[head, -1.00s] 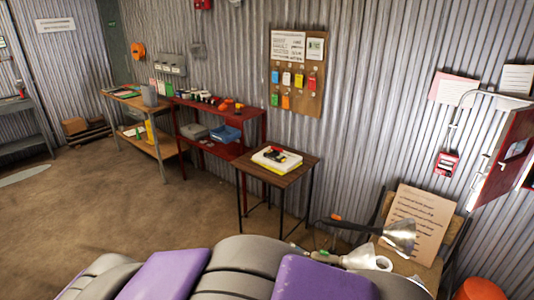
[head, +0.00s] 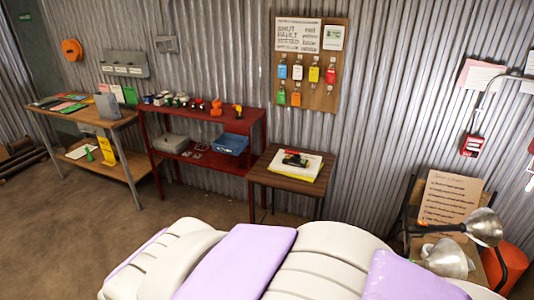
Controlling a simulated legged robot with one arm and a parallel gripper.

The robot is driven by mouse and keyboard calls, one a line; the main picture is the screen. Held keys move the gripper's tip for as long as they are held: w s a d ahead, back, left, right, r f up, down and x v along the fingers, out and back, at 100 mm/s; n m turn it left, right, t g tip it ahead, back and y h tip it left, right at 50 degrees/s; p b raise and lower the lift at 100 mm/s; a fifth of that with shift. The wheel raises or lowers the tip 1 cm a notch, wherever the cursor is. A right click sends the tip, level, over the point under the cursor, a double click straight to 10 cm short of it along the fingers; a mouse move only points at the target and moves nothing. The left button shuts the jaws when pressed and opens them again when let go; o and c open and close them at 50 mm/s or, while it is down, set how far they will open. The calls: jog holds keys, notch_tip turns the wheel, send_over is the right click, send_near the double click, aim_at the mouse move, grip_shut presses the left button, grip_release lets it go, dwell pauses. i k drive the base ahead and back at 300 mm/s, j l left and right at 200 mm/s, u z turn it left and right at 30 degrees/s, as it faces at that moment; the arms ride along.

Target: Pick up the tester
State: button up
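A small dark handheld device with red on it (head: 294,160) lies on a white and yellow stack of papers or booklets (head: 313,165) on a small brown side table (head: 270,174). It looks like the tester, but it is too small to read. The table stands against the corrugated wall, right of the red shelf. My gripper is not in view. White and purple parts of my own body fill the bottom of the picture, with a clear gap between them and the device.
A red shelf (head: 205,115) holds several small items and a blue bin (head: 230,144). A wooden workbench (head: 125,121) stands left of it. At right are a chair with a notice board (head: 450,207), metal lamps (head: 484,227) and an orange bucket (head: 510,262). Floor at left is open.

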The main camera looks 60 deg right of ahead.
aim_at(296, 161)
jog(key=i+l+z, duration=0.15)
jog(key=i+z, duration=0.55)
jog(key=z, duration=0.25)
jog(key=i+j+z, duration=0.1)
jog(key=i+z, duration=0.35)
jog(key=i+j+z, duration=0.2)
jog(key=z, duration=0.3)
jog(key=i+l+z, duration=0.4)
jog(key=i, duration=0.3)
jog(key=i+z, duration=0.45)
jog(key=i, duration=0.2)
